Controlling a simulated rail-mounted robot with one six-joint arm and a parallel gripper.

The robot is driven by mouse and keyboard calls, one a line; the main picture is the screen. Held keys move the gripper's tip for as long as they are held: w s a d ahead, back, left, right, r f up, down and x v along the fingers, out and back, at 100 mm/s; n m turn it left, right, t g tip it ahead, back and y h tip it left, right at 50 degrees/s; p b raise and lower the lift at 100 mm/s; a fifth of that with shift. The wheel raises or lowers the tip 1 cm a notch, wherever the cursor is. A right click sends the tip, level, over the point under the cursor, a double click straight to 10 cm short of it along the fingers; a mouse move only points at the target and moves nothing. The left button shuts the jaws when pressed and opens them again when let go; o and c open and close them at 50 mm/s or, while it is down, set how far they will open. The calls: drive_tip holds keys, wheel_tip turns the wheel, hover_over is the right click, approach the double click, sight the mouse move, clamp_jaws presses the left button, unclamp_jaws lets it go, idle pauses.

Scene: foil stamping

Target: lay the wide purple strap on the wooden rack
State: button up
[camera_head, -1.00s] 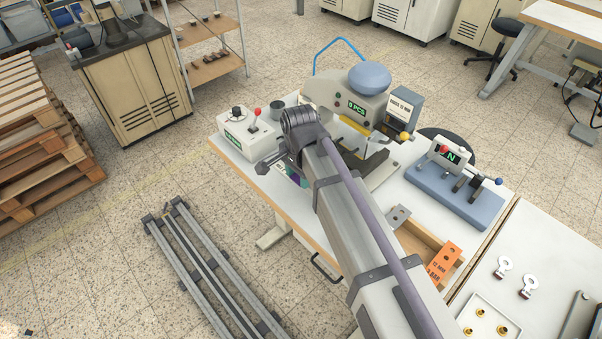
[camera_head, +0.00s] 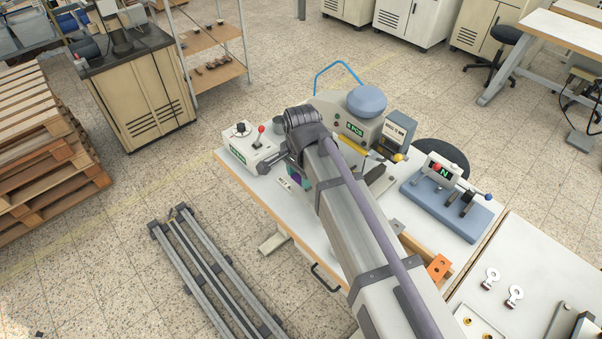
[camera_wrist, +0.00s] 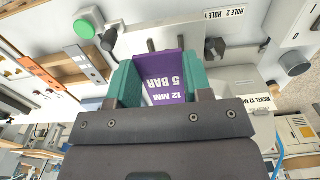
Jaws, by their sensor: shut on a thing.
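My gripper (camera_wrist: 157,80) has teal fingers and is shut on the purple strap (camera_wrist: 163,75), marked 12 MM and 5 BAR, in the wrist view. A small part of the strap shows beside my arm in the head view (camera_head: 293,171). The wooden rack (camera_head: 416,248) is on the white bench, right of my arm and partly hidden by it. An orange strap (camera_head: 438,267) lies at its right end. In the wrist view the rack (camera_wrist: 72,66) is left of the gripper, apart from it, with the orange strap (camera_wrist: 38,72) and a grey plate (camera_wrist: 88,68) by it.
A stamping press (camera_head: 366,104) stands behind my arm. A control box with a red lever (camera_head: 250,145) is to its left. A blue-based fixture (camera_head: 445,207) stands behind the rack. A second table at the right holds two tags (camera_head: 515,295). Metal rails (camera_head: 215,270) lie on the floor.

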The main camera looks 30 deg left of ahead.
drive_tip(key=shift+r+p, duration=0.4)
drive_tip(key=shift+r, duration=0.2)
wheel_tip(320, 180, up, 3)
drive_tip(key=p, duration=0.3)
drive_tip(key=shift+r, duration=0.1)
